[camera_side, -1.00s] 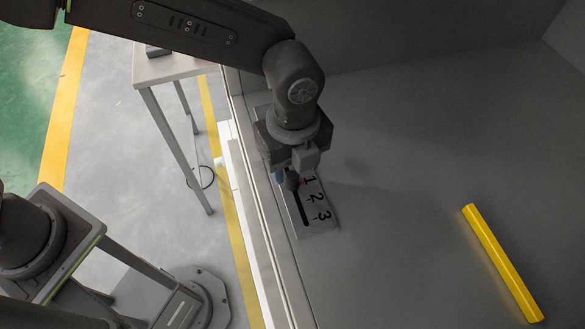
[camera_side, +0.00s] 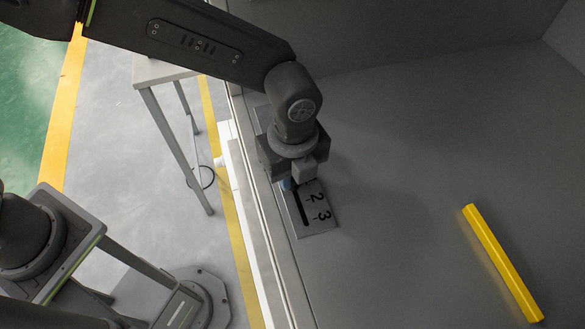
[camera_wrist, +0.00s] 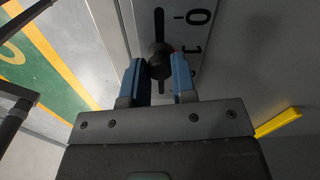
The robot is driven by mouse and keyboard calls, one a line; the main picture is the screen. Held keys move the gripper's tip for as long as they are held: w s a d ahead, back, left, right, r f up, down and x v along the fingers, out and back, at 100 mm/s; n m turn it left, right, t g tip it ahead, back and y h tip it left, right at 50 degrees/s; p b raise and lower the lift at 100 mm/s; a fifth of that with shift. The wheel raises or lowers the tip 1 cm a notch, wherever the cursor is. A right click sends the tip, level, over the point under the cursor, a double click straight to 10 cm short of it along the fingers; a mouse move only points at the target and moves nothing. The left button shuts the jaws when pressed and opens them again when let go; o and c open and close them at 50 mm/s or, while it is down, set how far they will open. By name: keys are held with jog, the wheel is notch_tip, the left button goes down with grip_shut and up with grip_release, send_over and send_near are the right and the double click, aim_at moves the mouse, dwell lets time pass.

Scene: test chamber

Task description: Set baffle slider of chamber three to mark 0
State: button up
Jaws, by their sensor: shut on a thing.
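The baffle scale is a pale plate (camera_side: 310,230) with a dark slot (camera_side: 302,212) and printed numbers. The 2 and 3 show in the side view; my gripper (camera_side: 291,185) covers the upper end. In the wrist view, the slot (camera_wrist: 159,20) runs beside the marks 0 (camera_wrist: 198,17) and 1 (camera_wrist: 193,48). The dark round slider knob (camera_wrist: 159,62) stands near mark 1, between the blue fingertips of my gripper (camera_wrist: 159,77). My gripper is shut on the knob. The knob is hidden in the side view.
A yellow bar (camera_side: 502,262) lies on the grey chamber floor at the right, well apart from the plate. The chamber's pale edge (camera_side: 257,215) runs close along the plate's left side. The floor between plate and bar is clear.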

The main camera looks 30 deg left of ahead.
grip_shut()
jog(key=shift+w+a, duration=1.45)
jog(key=shift+w, duration=0.05)
jog(key=o, duration=0.8)
grip_release()
notch_tip(320, 180, up, 14)
